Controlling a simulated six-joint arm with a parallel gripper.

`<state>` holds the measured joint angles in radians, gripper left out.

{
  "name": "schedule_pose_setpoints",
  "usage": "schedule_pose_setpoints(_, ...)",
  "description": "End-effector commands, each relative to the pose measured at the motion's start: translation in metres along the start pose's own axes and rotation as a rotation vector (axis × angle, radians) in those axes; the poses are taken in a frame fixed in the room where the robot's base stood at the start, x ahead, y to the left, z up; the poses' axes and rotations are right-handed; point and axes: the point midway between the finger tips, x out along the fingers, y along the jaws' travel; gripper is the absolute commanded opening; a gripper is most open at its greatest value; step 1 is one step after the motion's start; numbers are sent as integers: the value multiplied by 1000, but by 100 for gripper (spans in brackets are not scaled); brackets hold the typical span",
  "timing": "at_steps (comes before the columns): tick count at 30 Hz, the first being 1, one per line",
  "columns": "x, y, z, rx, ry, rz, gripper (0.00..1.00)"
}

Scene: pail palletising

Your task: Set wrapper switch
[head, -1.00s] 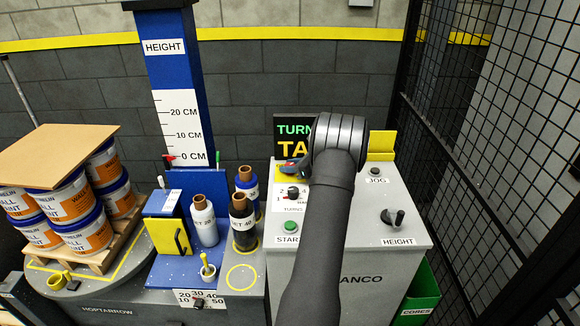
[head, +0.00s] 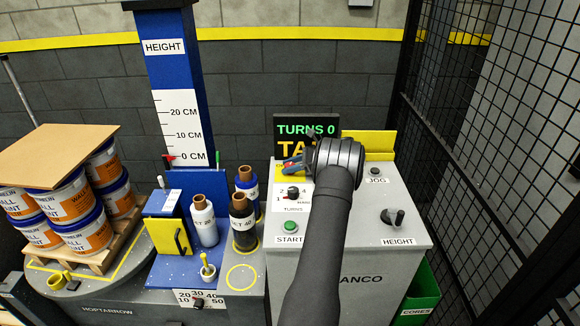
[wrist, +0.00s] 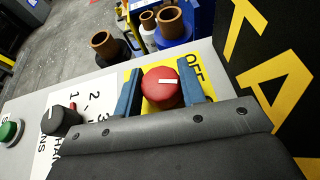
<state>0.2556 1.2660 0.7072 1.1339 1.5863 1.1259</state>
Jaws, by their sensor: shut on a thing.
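The wrapper switch is a red round knob (wrist: 158,95) with a white pointer line, on a yellow plate (wrist: 197,90) marked OFF at its upper right. In the wrist view my gripper (wrist: 160,73) has one blue finger on each side of the knob and is shut on it. The pointer line lies roughly crosswise between the fingers.
The grey panel (head: 360,217) also bears a TURNS selector (head: 293,192), a green START button (head: 291,227), a JOG button (head: 376,171) and a HEIGHT knob (head: 395,217). A display (head: 306,129) reads TURNS 0. Film rolls (head: 203,222) stand left; a mesh fence (head: 480,140) stands right.

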Motion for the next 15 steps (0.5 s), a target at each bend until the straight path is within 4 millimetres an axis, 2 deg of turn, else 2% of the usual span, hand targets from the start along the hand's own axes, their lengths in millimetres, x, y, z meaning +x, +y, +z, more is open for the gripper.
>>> schedule_pose_setpoints(15, 1, 0, 0, -72, -1, 173, 14)
